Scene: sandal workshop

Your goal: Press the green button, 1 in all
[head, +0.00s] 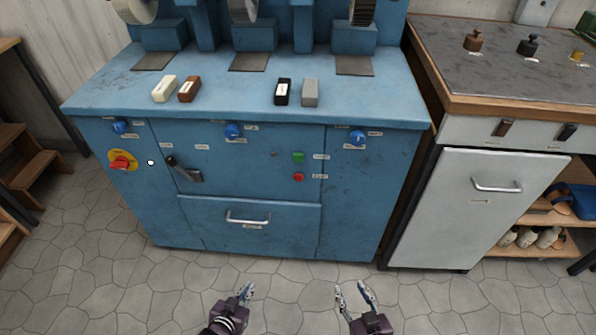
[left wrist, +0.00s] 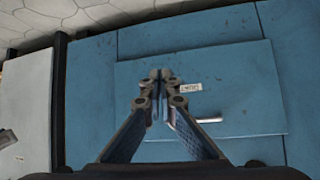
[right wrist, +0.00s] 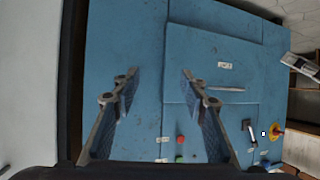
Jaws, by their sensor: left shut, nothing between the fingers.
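The green button (head: 298,157) is on the front of the blue machine (head: 250,215), right of centre, just above a red button (head: 298,177). My left gripper (head: 246,291) is shut and empty, low in front of the machine. In the left wrist view its fingertips (left wrist: 161,75) meet before the drawer front. My right gripper (head: 353,288) is open and empty, to the right of the left one. Both grippers are apart from the button.
A drawer handle (head: 248,218), a black lever switch (head: 184,170) and a red-and-yellow emergency knob (head: 121,163) are also on the machine front. Blue knobs line its upper edge. A white cabinet (head: 470,210) stands at right. The tiled floor in front is clear.

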